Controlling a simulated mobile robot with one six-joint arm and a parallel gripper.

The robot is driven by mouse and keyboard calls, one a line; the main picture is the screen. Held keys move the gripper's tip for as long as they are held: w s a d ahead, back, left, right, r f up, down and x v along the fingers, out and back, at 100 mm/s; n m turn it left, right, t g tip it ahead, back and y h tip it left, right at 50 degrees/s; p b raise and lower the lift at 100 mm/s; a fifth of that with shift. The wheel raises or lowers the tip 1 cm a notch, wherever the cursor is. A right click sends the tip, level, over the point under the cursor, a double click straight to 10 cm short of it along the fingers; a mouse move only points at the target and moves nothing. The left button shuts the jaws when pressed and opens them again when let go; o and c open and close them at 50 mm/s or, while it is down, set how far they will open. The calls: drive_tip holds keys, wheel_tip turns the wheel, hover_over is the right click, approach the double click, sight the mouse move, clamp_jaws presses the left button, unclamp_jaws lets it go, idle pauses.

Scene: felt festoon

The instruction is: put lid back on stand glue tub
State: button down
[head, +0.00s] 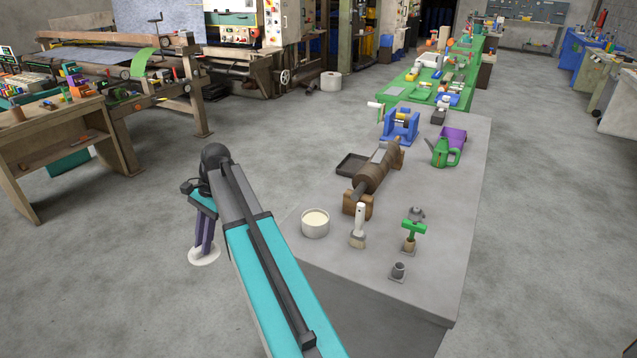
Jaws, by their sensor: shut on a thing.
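The glue tub (315,225) is a round, pale, open tub near the left edge of the grey bench, with cream-coloured glue showing inside. My gripper (204,246) points down, left of the bench, over the floor. Its purple fingers are shut on the lid (205,257), a flat white disc held roughly level at the fingertips. The lid is apart from the tub, to its left. The fingers hide part of the lid's top.
On the grey bench (440,190), a brush (358,226) stands close right of the tub. Behind them is a brown roller (377,168) on wooden supports. A green-handled tool (412,230) and a small grey cup (398,271) stand to the right. Floor around my gripper is clear.

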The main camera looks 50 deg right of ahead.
drive_tip(key=s+d+r+m+t+h+p, duration=0.1)
drive_tip(key=s+d+r+m+p, duration=0.1)
drive_tip(key=d, duration=0.9)
drive_tip(key=s+d+r+m+t+h+p, duration=0.1)
drive_tip(key=s+d+r+m+t+p, duration=0.1)
drive_tip(key=s+d+m, duration=0.4)
drive_tip(key=s+d+r+m+t+h+p, duration=0.1)
drive_tip(key=s+d+r+m+p, duration=0.2)
drive_tip(key=d, duration=1.2)
drive_tip(key=s+m+p, duration=0.2)
drive_tip(key=m, duration=0.3)
drive_tip(key=shift+d+r+t, duration=0.3)
drive_tip(key=shift+d+t, duration=0.05)
drive_tip(key=shift+t, duration=0.05)
drive_tip(key=shift+s+f, duration=0.1)
drive_tip(key=shift+f+b, duration=1.85)
drive_tip(key=shift+f, duration=1.2)
drive_tip(key=shift+p, duration=0.35)
drive_tip(key=shift+f+p, duration=0.2)
drive_tip(key=shift+p, duration=0.35)
